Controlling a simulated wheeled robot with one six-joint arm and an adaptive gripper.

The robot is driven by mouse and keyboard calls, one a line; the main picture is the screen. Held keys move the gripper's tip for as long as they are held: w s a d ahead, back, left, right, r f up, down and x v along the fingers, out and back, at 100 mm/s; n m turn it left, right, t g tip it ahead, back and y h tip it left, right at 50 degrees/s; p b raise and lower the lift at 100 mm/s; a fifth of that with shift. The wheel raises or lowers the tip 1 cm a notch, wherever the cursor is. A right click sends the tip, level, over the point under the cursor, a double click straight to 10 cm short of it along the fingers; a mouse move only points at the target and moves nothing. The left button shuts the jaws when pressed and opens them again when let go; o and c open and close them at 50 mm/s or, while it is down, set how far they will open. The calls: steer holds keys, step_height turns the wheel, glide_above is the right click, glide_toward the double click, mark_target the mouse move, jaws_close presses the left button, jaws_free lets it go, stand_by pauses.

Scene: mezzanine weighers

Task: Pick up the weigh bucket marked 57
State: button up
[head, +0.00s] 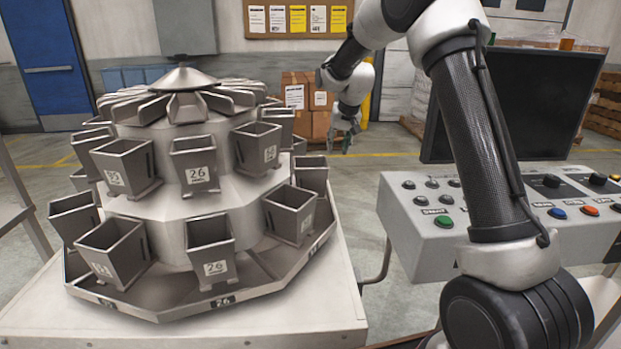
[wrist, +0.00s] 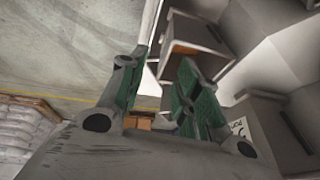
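A multihead weigher carries two rings of grey metal weigh buckets with small white labels. One upper bucket (head: 195,160) reads 26, and the lower bucket (head: 210,250) beneath it seems to read 26 too. Labels on the other buckets are too small or angled to read surely, so I cannot tell which is marked 57. My gripper (head: 345,138) hangs in free air to the right of the weigher, beyond its right-hand buckets. In the wrist view its green-padded fingers (wrist: 158,75) are apart and empty, with buckets close by on the right (wrist: 275,125).
A control box (head: 490,215) with buttons and a dark screen (head: 513,100) stand at the right. The weigher sits on a white platform (head: 290,325). Stacked cartons (head: 297,105) stand behind. Floor shows free between weigher and control box.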

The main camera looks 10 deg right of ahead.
mark_target(327, 162)
steer(key=x, duration=0.9)
steer(key=w+a+x, duration=0.1)
steer(key=x, duration=0.3)
steer(key=shift+w+a+r, duration=0.1)
steer(key=shift+w, duration=0.05)
jaws_close()
